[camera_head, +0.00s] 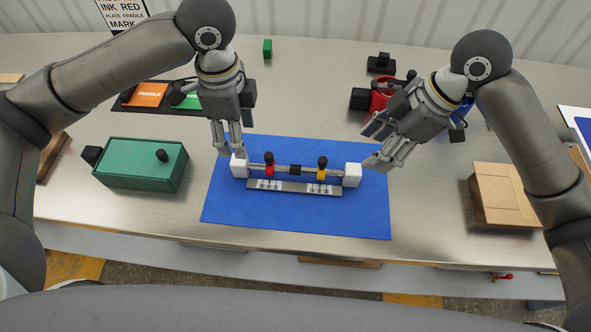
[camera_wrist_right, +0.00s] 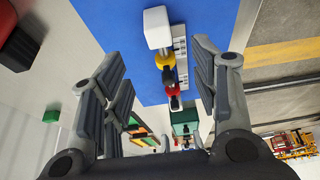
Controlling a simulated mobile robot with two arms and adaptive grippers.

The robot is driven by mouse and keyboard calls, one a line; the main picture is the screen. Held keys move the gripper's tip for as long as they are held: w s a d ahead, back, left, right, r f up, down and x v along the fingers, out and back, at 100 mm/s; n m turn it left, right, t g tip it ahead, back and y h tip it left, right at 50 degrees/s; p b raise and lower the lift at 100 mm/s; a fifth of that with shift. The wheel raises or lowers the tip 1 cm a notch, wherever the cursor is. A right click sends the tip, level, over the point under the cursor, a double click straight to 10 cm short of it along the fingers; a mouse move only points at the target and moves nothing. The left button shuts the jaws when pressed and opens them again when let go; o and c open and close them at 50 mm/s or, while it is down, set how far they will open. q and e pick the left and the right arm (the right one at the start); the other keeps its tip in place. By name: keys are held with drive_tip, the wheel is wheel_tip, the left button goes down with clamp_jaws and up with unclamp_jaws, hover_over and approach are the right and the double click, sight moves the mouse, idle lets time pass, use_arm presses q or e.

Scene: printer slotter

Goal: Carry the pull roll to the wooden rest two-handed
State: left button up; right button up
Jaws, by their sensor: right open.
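The pull roll (camera_head: 295,171) lies across the blue mat (camera_head: 225,210): a thin shaft with red and yellow clamps, a black middle and white end blocks, above a grey scale bar. My left gripper (camera_head: 230,150) points down at its left white block; contact and finger opening are unclear. My right gripper (camera_head: 382,160) is open and empty, just right of the right white block (camera_head: 353,175). In the right wrist view that white block (camera_wrist_right: 157,27) lies ahead, beyond the spread fingers (camera_wrist_right: 160,60). No wooden rest is clearly identifiable; a wooden piece (camera_head: 340,263) shows at the front edge.
A green box (camera_head: 140,165) with a black knob stands left. A tan box (camera_head: 500,195) stands right. Behind are an orange card (camera_head: 148,94), a small green block (camera_head: 267,48), a black stamp (camera_head: 381,63) and a red container (camera_head: 381,98). The front of the mat is clear.

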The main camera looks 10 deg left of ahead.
sight(244, 162)
use_arm(q)
wheel_tip(244, 162, down, 10)
drive_tip(key=shift+f, duration=0.2)
use_arm(e)
drive_tip(key=x, duration=1)
drive_tip(key=shift+a+f, duration=0.15)
use_arm(q)
drive_tip(key=shift+c, duration=0.3)
use_arm(e)
drive_tip(key=shift+c, duration=0.3)
use_arm(q)
drive_tip(key=c, duration=1.2)
use_arm(e)
drive_tip(key=shift+w, duration=0.1)
drive_tip(key=c, duration=1.2)
